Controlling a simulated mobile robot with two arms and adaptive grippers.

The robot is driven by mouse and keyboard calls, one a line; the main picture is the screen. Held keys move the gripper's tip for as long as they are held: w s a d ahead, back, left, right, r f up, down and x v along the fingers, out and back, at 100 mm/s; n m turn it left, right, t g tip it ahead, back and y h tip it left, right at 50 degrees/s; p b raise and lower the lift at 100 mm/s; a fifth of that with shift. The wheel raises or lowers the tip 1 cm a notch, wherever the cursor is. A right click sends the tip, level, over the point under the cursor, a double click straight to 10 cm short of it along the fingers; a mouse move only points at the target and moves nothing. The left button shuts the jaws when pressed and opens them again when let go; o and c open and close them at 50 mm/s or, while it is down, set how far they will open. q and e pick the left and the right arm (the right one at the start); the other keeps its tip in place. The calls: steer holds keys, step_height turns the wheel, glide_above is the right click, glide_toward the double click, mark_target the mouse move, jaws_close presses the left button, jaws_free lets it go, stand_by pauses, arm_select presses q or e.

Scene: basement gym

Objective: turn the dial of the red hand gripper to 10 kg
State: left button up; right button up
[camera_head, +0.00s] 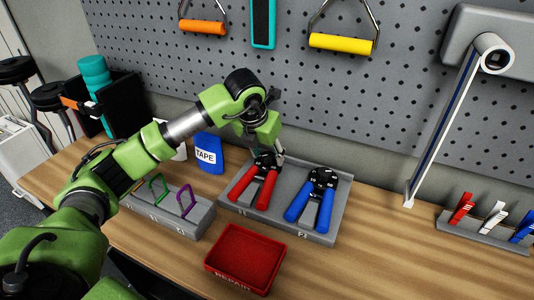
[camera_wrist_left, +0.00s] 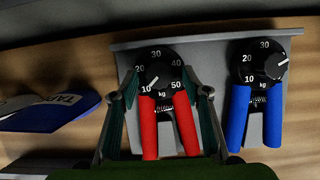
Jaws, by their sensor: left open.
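The red hand gripper (camera_head: 267,187) lies in the left part of a grey tray (camera_head: 243,206). In the left wrist view its red handles (camera_wrist_left: 150,130) point toward me. Its black dial (camera_wrist_left: 157,76) shows marks from 10 to 50 kg. A short white pointer mark on the knob appears to face the 10. My left gripper (camera_head: 266,155) is above the dial end. In the left wrist view my left gripper (camera_wrist_left: 159,82) is open, with one finger on each side of the dial. I cannot tell whether the fingers touch it. My right gripper is not in view.
A blue hand gripper (camera_head: 313,198) lies to the right in the same tray, its dial pointer near 40. A red bin (camera_head: 244,258) stands in front. A slotted holder (camera_head: 170,213) and blue tape pack (camera_head: 207,152) are left. Bare bench (camera_head: 380,235) lies right.

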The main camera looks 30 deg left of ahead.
arm_select(q)
steer(key=v, duration=1.2)
stand_by(1.9)
